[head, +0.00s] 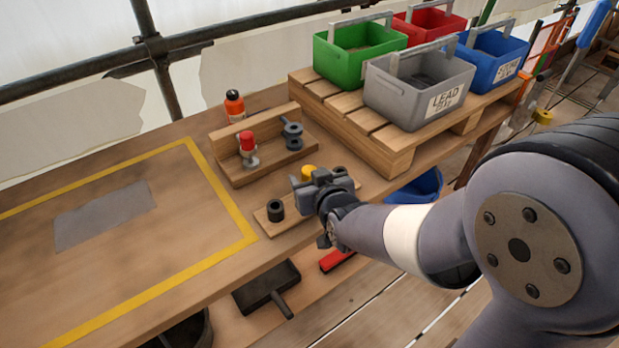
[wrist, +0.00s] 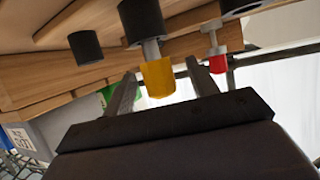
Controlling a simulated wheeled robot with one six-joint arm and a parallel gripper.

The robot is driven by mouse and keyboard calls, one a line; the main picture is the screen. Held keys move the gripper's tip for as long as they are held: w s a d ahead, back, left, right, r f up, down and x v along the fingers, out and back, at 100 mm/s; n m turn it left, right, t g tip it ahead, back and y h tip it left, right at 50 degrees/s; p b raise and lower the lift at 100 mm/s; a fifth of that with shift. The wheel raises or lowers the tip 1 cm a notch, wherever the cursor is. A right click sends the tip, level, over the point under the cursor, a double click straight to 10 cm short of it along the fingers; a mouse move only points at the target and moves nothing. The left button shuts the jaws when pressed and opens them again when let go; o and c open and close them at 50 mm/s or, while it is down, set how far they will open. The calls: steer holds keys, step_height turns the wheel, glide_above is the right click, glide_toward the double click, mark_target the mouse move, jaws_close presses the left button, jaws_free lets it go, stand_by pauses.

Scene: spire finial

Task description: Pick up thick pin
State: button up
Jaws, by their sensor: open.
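A pin with a yellow cap (head: 309,171) stands on the small front board (head: 265,222), mostly hidden behind my gripper (head: 308,186). In the wrist view its yellow cap (wrist: 158,78), grey shaft and black collar (wrist: 142,20) show upside down. My gripper (wrist: 160,70) is open, with one finger on either side of the yellow cap. I see no clear contact. A red-capped pin (head: 247,143) stands in the wooden rack (head: 240,178) behind; it also shows in the wrist view (wrist: 217,60). The pictures carry no label saying which pin is the thick one.
Black cylinders (head: 275,210) stand on the front board, one each side of the yellow cap. A grey spool-like part (head: 292,136) stands in the rack, with an orange bottle (head: 234,105) behind. A pallet (head: 390,150) with bins is at right.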

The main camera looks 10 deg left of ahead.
steer(key=shift+x, duration=1.75)
steer(key=shift+d, duration=0.1)
steer(key=c, duration=1.1)
